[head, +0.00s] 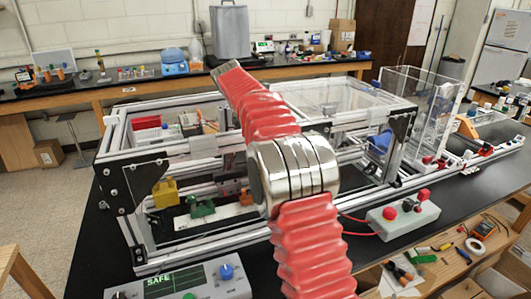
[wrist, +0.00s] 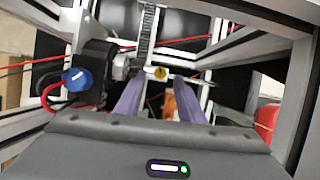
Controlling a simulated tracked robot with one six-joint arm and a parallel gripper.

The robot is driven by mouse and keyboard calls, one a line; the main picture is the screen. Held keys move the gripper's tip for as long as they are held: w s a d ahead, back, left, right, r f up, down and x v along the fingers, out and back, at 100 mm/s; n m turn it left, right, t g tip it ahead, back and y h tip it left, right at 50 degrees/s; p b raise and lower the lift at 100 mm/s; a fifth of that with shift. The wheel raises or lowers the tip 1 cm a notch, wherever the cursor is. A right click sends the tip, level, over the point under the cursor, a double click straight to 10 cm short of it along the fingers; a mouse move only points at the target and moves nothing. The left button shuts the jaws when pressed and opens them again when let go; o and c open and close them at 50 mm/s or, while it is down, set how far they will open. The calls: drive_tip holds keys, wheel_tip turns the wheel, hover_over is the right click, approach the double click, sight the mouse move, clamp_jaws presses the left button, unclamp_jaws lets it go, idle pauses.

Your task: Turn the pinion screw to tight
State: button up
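In the wrist view, a small round yellow screw head (wrist: 160,73), which looks like the pinion screw, sits below a dark toothed rack (wrist: 147,30). Its marking is too small to read. My gripper (wrist: 158,82) has two purple fingers, apart, reaching toward the screw head. The tips lie to its left and right with a visible gap between them. I cannot tell whether either finger touches it. In the head view my gripper is hidden behind my red arm, and I cannot make out the screw there.
A blue knob (wrist: 75,78) on a black unit is left of the fingers. Aluminium frame bars (wrist: 265,62) close in on the right. In the head view, a control box (head: 180,282) reading SAFE and a button box (head: 402,216) stand in front of the extrusion frame (head: 222,238).

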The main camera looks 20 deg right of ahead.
drive_tip(key=shift+x, duration=1)
drive_tip(key=shift+c, duration=0.7)
clamp_jaws()
